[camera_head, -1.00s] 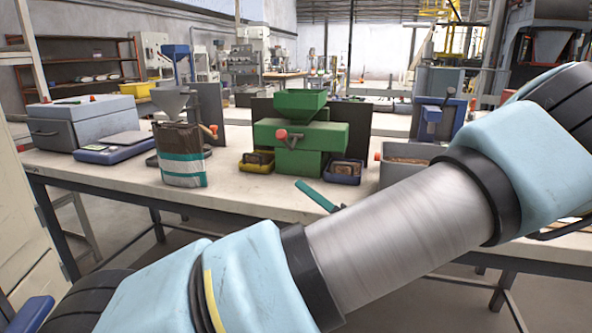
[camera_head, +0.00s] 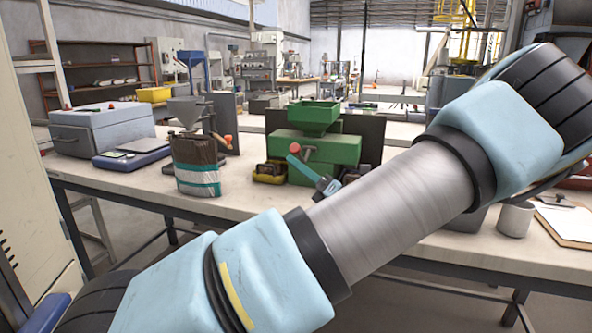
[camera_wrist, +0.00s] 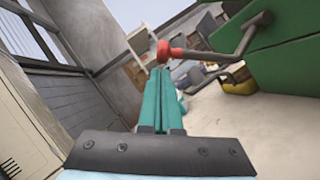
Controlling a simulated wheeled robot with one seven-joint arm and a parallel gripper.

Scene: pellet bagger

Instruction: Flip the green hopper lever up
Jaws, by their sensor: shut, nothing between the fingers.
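The green hopper machine (camera_head: 335,148) stands on the bench, with a green funnel (camera_head: 314,112) on top. Its lever has a red knob (camera_head: 295,148) at the left front of the green body. In the wrist view the red knob (camera_wrist: 165,52) sits on a bent grey rod (camera_wrist: 215,56) that joins the green body at right. My gripper (camera_wrist: 162,72) has teal fingers, shut and empty, with their tips just below the knob in the picture. I cannot tell whether they touch it. In the head view my gripper (camera_head: 302,166) is small, in front of the machine and beside the knob.
A yellow-and-black bin (camera_head: 269,172) sits left of the green machine. A clipboard (camera_head: 565,222) and grey cup (camera_head: 516,219) are at right.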

